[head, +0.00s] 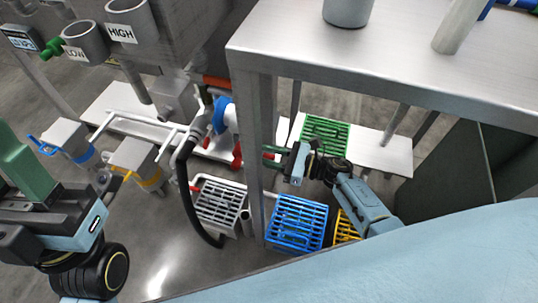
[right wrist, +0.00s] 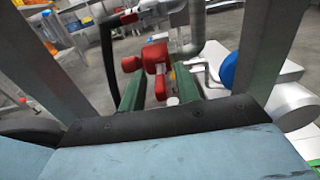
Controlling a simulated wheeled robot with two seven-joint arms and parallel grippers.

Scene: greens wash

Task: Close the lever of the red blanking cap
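The red blanking cap (right wrist: 155,55) shows ahead of my right gripper in the right wrist view, with a red lever part (right wrist: 160,85) hanging toward the space between the green fingers. My right gripper (right wrist: 157,92) has its fingers apart on either side of this part; I cannot tell whether either touches it. In the head view my right gripper (head: 273,158) is beside the table leg, which partly hides the fittings. A bit of red (head: 268,155) shows at its fingertips. My left gripper (head: 14,150) is at the left edge, partly cut off, away from the cap.
A steel table (head: 380,60) and its leg (head: 252,150) stand close to my right gripper. A black hose (head: 185,185) and a blue ring fitting (head: 221,115) are to the left. Grey (head: 219,205), blue (head: 297,222) and green (head: 325,135) crates are below and behind.

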